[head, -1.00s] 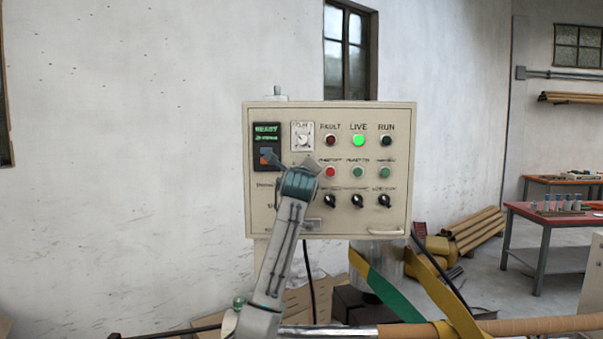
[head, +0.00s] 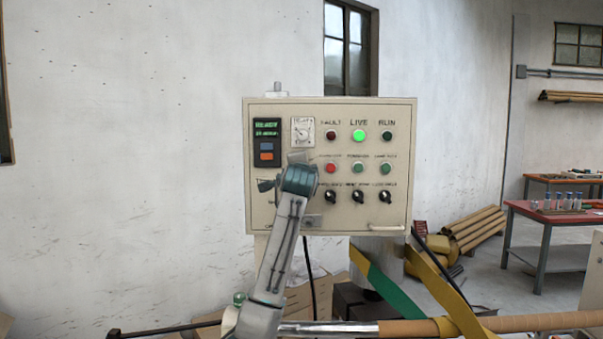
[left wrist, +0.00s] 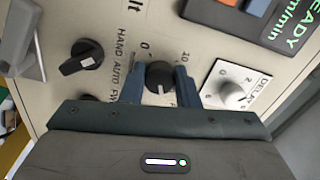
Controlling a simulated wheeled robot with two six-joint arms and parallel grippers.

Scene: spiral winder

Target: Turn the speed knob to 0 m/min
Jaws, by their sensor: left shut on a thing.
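The speed knob (left wrist: 160,76) is small, round and black, on the beige control panel (head: 400,165). In the left wrist view, a printed 0 and 10 stand beside it. My left gripper (left wrist: 157,90) is shut on the knob, with one blue-grey finger on each side. The knob's pointer direction is hard to make out between the fingers. In the head view my left gripper (head: 268,186) is at the panel's lower left, and the hand hides the knob. My right gripper is not in view.
A DELAY dial (left wrist: 232,94) sits close beside the gripper, and a black selector (left wrist: 82,58) lies on the other side. The panel also has a lit green LIVE lamp (head: 359,135) and several buttons. A brown-wrapped bar (head: 540,323) crosses below.

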